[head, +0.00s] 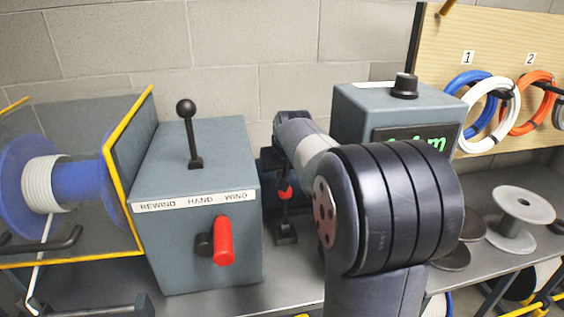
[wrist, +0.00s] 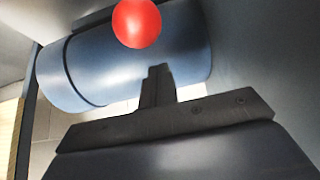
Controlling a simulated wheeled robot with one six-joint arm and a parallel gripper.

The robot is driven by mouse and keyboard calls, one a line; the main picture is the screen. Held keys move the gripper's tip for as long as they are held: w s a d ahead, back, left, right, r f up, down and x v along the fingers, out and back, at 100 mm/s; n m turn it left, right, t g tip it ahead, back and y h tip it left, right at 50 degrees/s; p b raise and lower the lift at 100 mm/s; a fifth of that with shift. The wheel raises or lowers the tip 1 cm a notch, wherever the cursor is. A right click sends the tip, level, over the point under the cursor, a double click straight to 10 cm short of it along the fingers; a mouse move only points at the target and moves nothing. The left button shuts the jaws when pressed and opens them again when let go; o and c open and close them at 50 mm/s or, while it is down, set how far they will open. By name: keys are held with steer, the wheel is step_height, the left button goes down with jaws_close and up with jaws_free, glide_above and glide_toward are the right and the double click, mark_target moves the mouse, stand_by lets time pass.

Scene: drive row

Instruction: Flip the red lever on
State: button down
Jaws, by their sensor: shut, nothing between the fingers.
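A thick red handle (head: 223,241) sits on a black pivot on the front of the grey-blue box (head: 165,255) at left, under the REWIND, HAND, WIND label. A smaller red knob (head: 285,191) on a black stem and base stands between the two boxes, beside my arm. In the wrist view a round red end (wrist: 137,22) shows just beyond my gripper (wrist: 158,70), in front of a blue-grey cylinder. I cannot tell whether they touch. My gripper's fingers are together and empty. In the head view my gripper is mostly hidden behind my arm.
A black ball-topped lever (head: 190,135) stands on the left box. A blue spool (head: 45,180) is further left, beside a yellow-edged panel. A second box (head: 365,105) with a black knob and green display stands behind my arm. Cable coils and an empty spool (head: 520,210) are at right.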

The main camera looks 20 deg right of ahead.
steer(key=shift+s+a+f, duration=0.1)
steer(key=shift+s+a, duration=0.05)
steer(key=shift+s, duration=0.6)
steer(key=shift+s+a+f, duration=0.1)
steer(key=shift+s+a, duration=0.05)
steer(key=shift+s, duration=0.55)
steer(key=shift+b, duration=0.35)
